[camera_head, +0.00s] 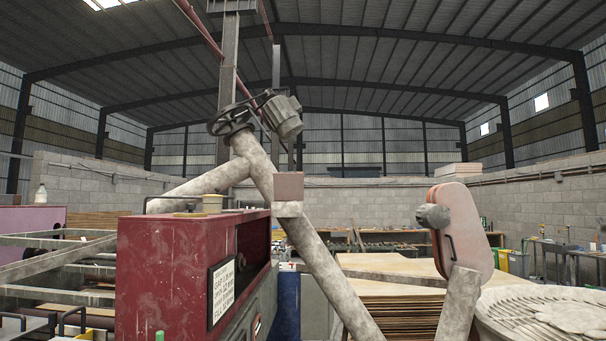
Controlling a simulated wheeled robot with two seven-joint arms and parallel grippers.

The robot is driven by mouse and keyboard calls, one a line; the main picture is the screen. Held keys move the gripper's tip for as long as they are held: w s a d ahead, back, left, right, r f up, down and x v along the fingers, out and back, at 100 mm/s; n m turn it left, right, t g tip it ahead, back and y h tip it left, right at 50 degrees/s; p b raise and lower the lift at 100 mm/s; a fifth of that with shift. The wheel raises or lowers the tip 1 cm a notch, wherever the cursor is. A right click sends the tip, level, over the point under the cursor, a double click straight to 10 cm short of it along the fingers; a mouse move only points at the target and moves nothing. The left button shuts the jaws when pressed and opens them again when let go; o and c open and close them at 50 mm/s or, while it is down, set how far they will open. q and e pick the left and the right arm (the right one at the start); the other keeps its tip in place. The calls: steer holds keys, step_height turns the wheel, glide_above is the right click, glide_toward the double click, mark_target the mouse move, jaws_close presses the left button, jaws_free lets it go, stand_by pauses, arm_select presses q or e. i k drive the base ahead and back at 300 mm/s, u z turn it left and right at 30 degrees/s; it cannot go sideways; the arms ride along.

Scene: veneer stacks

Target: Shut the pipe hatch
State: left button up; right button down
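A pale, stained pipe (322,262) runs from the bottom middle up to the left and joins a second pipe branch (203,184). A black handwheel (229,120) and a grey motor-like block (283,115) sit at its upper end. On the right, a rounded pinkish plate (466,228) with a black bar handle (449,245) and a grey round boss (432,216) stands nearly upright behind a short pale pipe (458,305). It looks like the hatch; whether it is open or shut is unclear. Neither of my grippers is in view.
A dark red machine housing (165,275) with a paper sign (223,291) stands on the left. Stacked veneer sheets (395,312) lie behind the pipe. A round ribbed pale surface (545,309) fills the lower right. Workbenches line the far wall.

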mark_target(288, 184)
steer(key=z, duration=0.6)
steer(key=i, duration=2.6)
steer(key=u, duration=1.55)
steer(key=i, duration=0.8)
steer(key=u, duration=0.75)
